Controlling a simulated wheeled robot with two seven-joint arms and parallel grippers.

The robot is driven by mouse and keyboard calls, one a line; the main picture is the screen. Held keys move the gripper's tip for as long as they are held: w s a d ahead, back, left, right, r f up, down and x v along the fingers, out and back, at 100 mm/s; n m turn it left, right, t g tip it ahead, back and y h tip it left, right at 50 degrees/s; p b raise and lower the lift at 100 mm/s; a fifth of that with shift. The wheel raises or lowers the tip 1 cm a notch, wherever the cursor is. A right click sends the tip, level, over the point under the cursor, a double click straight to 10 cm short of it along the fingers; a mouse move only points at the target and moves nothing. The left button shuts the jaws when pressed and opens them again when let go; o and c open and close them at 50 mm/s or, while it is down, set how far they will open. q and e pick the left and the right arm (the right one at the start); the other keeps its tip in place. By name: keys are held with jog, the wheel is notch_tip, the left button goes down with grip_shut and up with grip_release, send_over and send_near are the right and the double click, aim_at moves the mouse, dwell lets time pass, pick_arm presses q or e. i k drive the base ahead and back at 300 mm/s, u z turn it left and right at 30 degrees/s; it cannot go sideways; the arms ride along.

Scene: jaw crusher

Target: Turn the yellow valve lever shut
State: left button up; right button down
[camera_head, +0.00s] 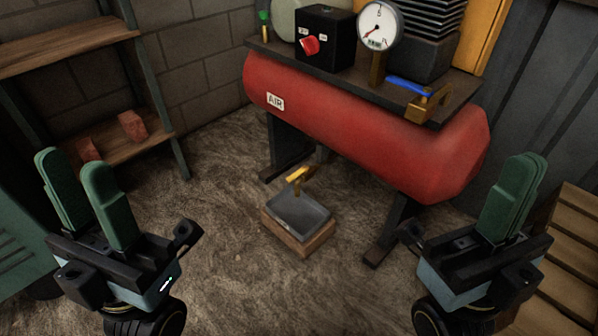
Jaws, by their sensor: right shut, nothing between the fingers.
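A small valve with a yellow lever (298,175) sits low under the red air tank (350,125), just above a grey tray (299,214). The lever is small in view and its exact angle is hard to tell. My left gripper (71,163) is open and empty at the lower left, well apart from the valve. My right gripper (526,164) is shut and empty at the lower right, in front of the tank's right end and apart from it. Both grippers have green fingers pointing up in the picture.
A brass valve with a blue lever (408,87), a gauge (380,26) and a black box with a red knob (309,45) stand on the tank. Shelves (122,151) stand left, wooden slats (572,235) right. Tank legs (390,232) flank the tray. The floor between my grippers is otherwise clear.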

aim_at(304, 169)
jog(key=k, duration=0.65)
jog(key=u, duration=0.75)
jog(key=i, duration=1.6)
jog(key=z, duration=0.55)
jog(key=i, duration=0.55)
jog(key=z, duration=0.05)
